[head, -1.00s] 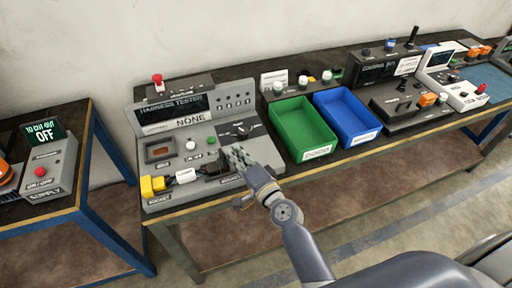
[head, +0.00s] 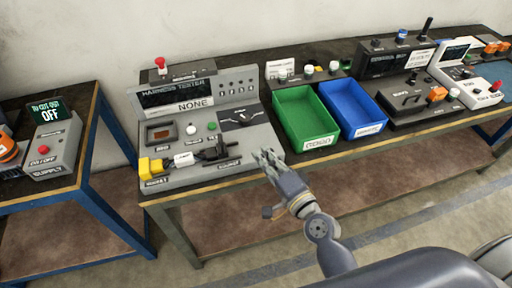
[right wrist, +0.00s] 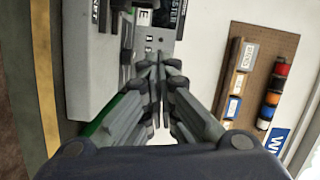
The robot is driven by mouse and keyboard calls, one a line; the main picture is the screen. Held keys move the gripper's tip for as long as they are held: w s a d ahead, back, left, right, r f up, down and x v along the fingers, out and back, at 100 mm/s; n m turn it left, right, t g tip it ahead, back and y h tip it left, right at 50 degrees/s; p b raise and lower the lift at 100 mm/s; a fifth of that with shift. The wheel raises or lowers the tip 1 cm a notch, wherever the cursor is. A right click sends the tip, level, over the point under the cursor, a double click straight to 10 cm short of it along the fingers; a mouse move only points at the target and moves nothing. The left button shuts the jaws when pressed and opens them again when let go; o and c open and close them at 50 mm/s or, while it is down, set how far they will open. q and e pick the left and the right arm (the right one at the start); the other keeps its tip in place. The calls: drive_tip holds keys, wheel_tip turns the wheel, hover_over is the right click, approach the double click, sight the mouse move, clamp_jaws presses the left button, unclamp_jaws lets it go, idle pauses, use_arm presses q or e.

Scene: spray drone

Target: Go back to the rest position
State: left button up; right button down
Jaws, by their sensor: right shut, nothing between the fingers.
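My right gripper (head: 268,160) is shut and empty. In the head view it is in front of the harness tester's right front corner, near the table's front edge and below the green bin. It also shows in the right wrist view (right wrist: 158,65), with its fingers together. The grey harness tester (head: 186,122) has a display reading NONE. A yellow connector (head: 150,167), a white labelled piece (head: 185,160) and a black plug (head: 212,152) lie along its front. My left gripper is not in view.
A green bin (head: 305,140) and a blue bin (head: 370,130) stand right of the tester. A control box (head: 397,62) stands behind at the right. A supply box (head: 55,150) sits on the left table. Open floor lies before the tables.

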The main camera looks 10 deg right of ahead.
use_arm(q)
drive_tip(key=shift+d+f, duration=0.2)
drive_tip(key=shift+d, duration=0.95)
use_arm(e)
drive_tip(key=shift+s+d, duration=0.1)
drive_tip(key=shift+s, duration=0.4)
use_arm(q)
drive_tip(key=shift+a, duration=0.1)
